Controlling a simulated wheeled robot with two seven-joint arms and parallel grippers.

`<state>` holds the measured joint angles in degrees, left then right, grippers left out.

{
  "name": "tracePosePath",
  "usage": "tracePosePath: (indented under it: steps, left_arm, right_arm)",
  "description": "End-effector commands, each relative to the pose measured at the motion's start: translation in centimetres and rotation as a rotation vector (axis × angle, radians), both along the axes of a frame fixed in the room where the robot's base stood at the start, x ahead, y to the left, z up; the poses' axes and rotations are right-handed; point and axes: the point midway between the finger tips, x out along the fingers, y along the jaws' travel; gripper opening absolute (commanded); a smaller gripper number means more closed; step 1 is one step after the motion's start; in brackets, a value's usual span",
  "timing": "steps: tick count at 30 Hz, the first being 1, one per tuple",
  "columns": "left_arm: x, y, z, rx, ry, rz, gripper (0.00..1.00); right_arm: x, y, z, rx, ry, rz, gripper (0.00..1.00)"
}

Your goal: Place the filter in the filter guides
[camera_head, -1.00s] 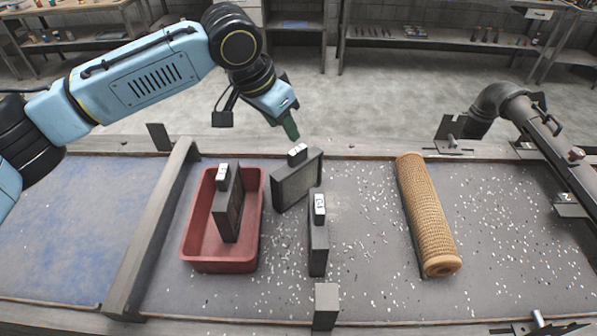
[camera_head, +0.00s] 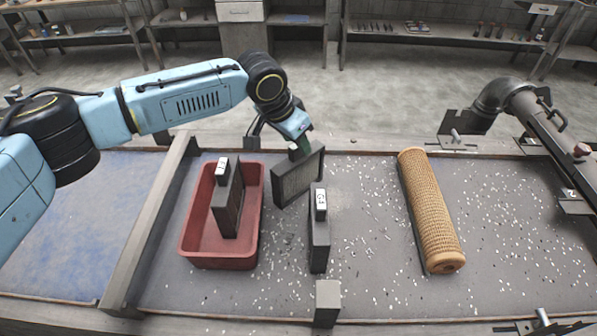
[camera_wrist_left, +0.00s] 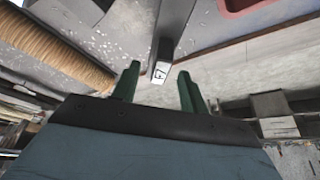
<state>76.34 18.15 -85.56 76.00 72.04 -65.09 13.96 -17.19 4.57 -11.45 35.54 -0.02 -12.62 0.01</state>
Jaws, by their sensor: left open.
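Several dark, flat, framed panels with white-labelled tabs look like filters. One stands at the back (camera_head: 297,180), one in the middle (camera_head: 319,245), and one in the red bin (camera_head: 228,205). A tan mesh tube (camera_head: 428,205) lies on the right. I cannot tell for sure which parts are the guides. My left gripper (camera_head: 301,149) is over the top of the back panel and hides its tab. In the left wrist view its green fingers (camera_wrist_left: 160,70) are open and apart. A labelled tab (camera_wrist_left: 159,74) shows between them; contact is not visible. My right gripper is not in view.
The red bin (camera_head: 187,240) stands left of the panels. A raised grey rail (camera_head: 150,235) runs left of the bin. A small dark block (camera_head: 327,303) is at the front edge. Dark pipework (camera_head: 497,97) and brackets are at the right. White specks litter the tabletop.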

Motion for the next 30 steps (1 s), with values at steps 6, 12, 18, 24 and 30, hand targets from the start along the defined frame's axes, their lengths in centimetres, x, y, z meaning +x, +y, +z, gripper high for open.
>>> tracePosePath:
  steps: [6, 12, 18, 24, 30]
  left_arm:
    - [0.8, -0.7, -2.4, 0.000, 0.002, 0.001, 0.44]
    - [0.9, -0.8, -2.8, 0.000, 0.000, 0.001, 0.44]
    - [0.9, -0.8, -2.7, 0.000, 0.001, 0.001, 0.28]
    - [0.9, -0.7, -2.7, 0.000, 0.000, 0.001, 0.02]
    - [0.9, -0.7, -2.7, 0.000, 0.000, 0.001, 0.00]
  right_arm:
    - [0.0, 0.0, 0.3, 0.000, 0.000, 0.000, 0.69]
    - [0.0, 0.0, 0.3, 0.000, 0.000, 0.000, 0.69]
    - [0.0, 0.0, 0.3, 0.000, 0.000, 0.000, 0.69]
    - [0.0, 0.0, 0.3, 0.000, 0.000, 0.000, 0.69]
    - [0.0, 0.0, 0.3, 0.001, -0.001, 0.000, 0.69]
